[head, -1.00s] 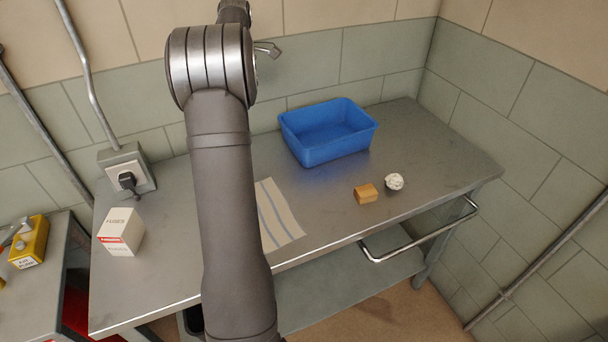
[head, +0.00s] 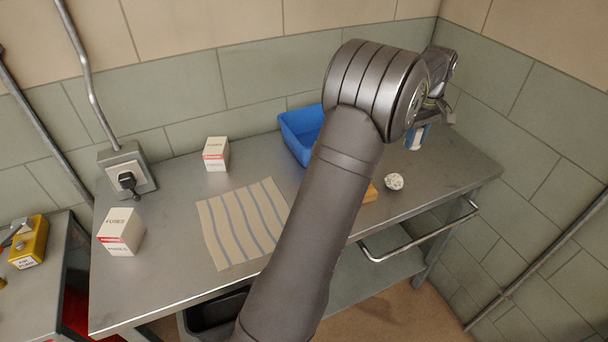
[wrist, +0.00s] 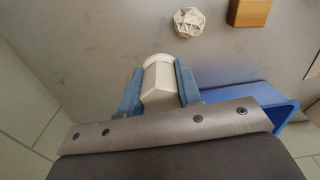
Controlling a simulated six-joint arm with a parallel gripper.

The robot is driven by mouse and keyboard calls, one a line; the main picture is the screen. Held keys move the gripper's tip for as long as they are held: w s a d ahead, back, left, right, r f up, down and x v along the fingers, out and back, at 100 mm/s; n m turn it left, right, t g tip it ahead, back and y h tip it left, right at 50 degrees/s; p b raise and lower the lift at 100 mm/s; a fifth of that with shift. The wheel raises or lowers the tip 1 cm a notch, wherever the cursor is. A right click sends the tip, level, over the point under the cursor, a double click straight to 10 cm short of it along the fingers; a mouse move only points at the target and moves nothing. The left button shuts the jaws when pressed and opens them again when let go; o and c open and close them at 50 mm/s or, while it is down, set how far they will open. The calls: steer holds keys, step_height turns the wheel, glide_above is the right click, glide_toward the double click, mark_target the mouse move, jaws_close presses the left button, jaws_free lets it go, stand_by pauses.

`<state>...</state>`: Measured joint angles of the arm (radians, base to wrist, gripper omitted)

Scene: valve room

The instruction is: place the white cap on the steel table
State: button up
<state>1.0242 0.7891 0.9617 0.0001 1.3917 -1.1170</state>
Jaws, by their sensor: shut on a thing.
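The white cap (wrist: 156,82) is clamped between the two blue fingers of my gripper (wrist: 158,90) in the wrist view. In the head view my gripper (head: 415,138) is over the right part of the steel table (head: 455,170), right of the blue bin. The cap is mostly hidden there by my arm and fingers. I cannot tell whether it touches the tabletop. Bare steel shows around the cap in the wrist view.
A white faceted ball (head: 394,182) and a wooden block (head: 370,193) lie nearer the front edge. The blue bin (head: 296,135) is partly behind my arm. A striped cloth (head: 240,222) and two fuse boxes (head: 216,155) (head: 121,232) are on the left. Walls border the table's back and right.

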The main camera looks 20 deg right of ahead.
steer(key=shift+m, duration=0.5)
steer(key=w+f, duration=0.3)
steer(key=w, duration=0.1)
steer(key=w+f, duration=0.4)
steer(key=shift+w+d+f, duration=0.1)
steer(key=shift+w+f, duration=0.1)
steer(key=shift+w, duration=0.05)
steer(key=shift+f, duration=2.05)
steer(key=o, duration=0.5)
steer(key=shift+f, duration=0.15)
steer(key=o, duration=0.5)
steer(key=shift+c, duration=0.2)
step_height(320, 180, up, 12)
steer(key=shift+r, duration=0.2)
